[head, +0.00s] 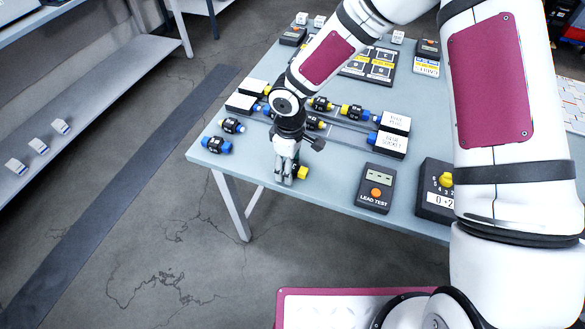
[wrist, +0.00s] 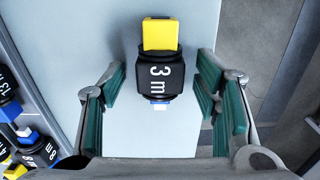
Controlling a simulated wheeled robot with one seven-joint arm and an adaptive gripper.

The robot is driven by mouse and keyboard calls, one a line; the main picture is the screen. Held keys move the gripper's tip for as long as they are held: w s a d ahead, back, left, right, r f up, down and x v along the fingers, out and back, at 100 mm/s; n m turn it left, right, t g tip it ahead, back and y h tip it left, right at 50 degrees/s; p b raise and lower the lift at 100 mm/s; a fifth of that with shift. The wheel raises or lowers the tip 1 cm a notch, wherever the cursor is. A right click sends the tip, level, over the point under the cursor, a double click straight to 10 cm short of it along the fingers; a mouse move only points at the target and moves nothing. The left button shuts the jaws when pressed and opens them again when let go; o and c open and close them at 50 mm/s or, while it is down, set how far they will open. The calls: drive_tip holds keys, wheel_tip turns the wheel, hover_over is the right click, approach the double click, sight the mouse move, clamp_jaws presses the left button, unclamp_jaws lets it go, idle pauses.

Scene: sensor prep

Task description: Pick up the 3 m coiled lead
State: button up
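The 3 m coiled lead (wrist: 160,80) is a black block marked "3 m" with a yellow plug end at the top and a small blue and white end at the bottom. It lies on the pale blue table. My gripper (wrist: 162,84) is open, with green-padded fingers to the left and right of the lead and a visible gap on both sides. In the head view my gripper (head: 285,174) points down near the table's front edge. Only the yellow end of the 3 m lead (head: 302,173) shows clearly there; the rest is hidden behind the gripper.
Other black leads with yellow or blue ends lie close by, such as one (head: 216,145) to the left. Labelled boxes (head: 389,143) and a lead tester (head: 376,188) stand to the right. The table's front edge (head: 262,182) is near, with open floor beyond.

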drive_tip(key=c, duration=1.1)
drive_tip(key=shift+c, duration=0.2)
drive_tip(key=shift+r, duration=0.1)
